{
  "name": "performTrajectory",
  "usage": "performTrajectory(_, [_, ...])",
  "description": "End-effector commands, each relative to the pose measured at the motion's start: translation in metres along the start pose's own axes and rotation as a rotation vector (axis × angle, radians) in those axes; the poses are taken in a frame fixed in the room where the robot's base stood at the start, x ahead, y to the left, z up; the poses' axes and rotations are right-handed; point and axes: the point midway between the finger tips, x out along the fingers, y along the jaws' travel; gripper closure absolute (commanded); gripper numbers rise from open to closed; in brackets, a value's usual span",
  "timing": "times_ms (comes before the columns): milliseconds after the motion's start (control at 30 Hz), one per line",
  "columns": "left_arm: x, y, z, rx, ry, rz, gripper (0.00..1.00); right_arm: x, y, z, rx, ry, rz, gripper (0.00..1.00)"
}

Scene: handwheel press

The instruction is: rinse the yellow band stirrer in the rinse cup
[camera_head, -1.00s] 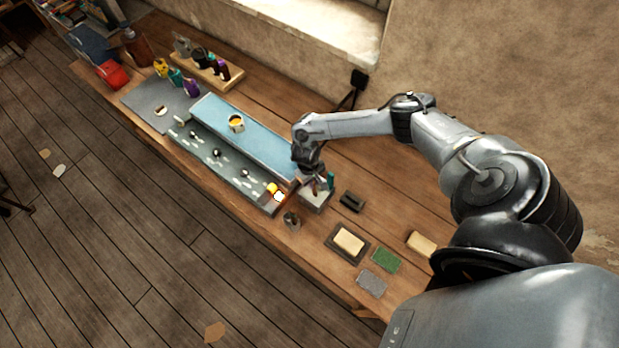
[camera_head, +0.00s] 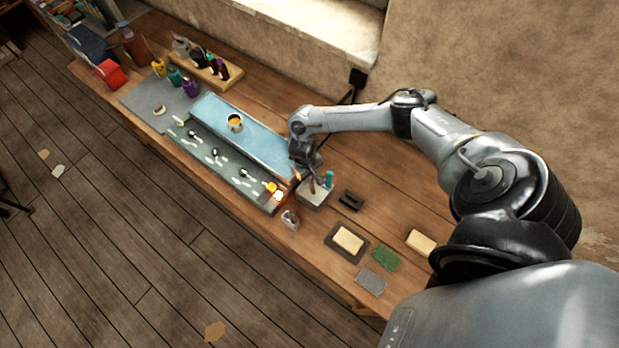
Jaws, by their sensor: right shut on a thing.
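My right gripper (camera_head: 300,170) is over the right end of the blue mat, just left of the grey block. It is shut on a thin thing; a small orange-yellow bit shows under the fingers, seemingly the yellow band stirrer (camera_head: 297,177). The stirrer is mostly hidden and tiny. The grey block (camera_head: 312,200) holds upright pieces, one teal and one brown. A small clear cup (camera_head: 289,221) stands in front of the block, at the table's front edge; it may be the rinse cup. The gripper is behind this cup and apart from it. My left gripper is not in view.
A cup with yellow-orange contents (camera_head: 235,122) stands on the blue mat (camera_head: 262,145). A glowing flame-coloured object (camera_head: 276,193) sits at the grey strip's right end. A dark holder (camera_head: 350,200), a framed cream block (camera_head: 347,240) and green pad (camera_head: 385,257) lie to the right. Bottles stand behind left.

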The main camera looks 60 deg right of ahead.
Motion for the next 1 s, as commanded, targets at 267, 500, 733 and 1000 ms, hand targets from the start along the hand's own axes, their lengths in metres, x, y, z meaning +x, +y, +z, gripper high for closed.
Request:
performTrajectory(267, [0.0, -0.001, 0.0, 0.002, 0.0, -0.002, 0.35, -0.02, 0.002, 0.001, 0.0, 0.0, 0.0, 1.0])
performTrajectory(500, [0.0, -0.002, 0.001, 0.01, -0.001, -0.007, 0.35, -0.036, 0.002, 0.002, 0.0, 0.001, -0.001, 1.0])
performTrajectory(733, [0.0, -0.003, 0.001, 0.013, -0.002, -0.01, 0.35, -0.047, 0.003, 0.003, 0.0, 0.001, 0.0, 1.0])
performTrajectory(1000, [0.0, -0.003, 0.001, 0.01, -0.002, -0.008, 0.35, -0.049, 0.004, 0.004, 0.001, 0.0, 0.0, 1.0])
